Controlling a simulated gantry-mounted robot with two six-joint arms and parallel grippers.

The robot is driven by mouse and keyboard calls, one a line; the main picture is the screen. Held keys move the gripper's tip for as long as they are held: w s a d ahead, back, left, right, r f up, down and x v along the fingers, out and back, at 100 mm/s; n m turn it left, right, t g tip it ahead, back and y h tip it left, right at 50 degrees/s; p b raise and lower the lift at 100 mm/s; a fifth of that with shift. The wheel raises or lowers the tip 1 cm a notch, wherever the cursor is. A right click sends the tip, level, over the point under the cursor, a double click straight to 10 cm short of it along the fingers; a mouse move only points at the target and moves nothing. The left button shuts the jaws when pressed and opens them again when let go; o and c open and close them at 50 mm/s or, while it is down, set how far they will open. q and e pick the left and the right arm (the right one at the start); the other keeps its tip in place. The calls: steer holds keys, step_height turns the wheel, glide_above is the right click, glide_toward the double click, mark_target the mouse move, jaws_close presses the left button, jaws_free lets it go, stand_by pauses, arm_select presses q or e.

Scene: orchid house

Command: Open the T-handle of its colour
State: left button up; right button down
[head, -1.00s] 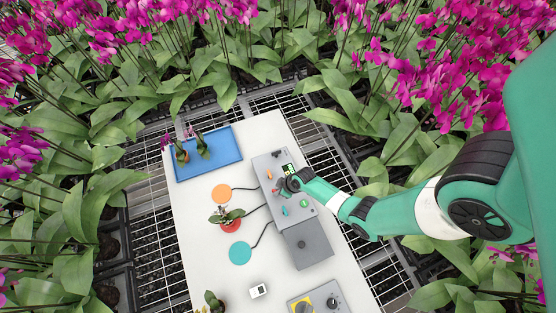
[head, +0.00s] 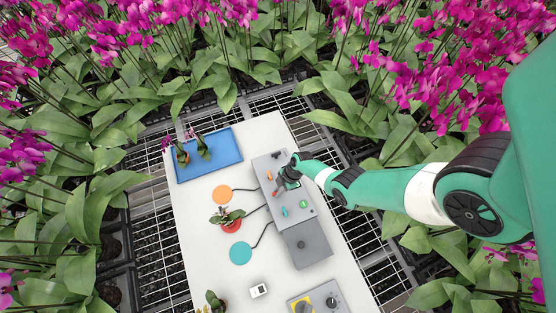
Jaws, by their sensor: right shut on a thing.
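A grey valve box (head: 268,160) on the white table carries an orange T-handle (head: 269,177), a red T-handle (head: 275,192) and a teal T-handle (head: 284,211) in a row. Cables link the box to an orange disc (head: 222,194), a red disc (head: 232,228) and a teal disc (head: 240,253). A potted orchid (head: 226,215) stands on the red disc. My right gripper (head: 281,186) is shut on the red T-handle and covers part of it; the handle's exact angle is hard to tell. My left gripper is not in view.
A blue tray (head: 212,168) with two potted plants lies at the back left. A green knob (head: 304,204) is on the box's right side. A second box with a yellow plate (head: 318,297) and a small white device (head: 259,290) are in front.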

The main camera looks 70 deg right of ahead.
stand_by(0.5)
steer(key=c, duration=0.9)
jaws_free()
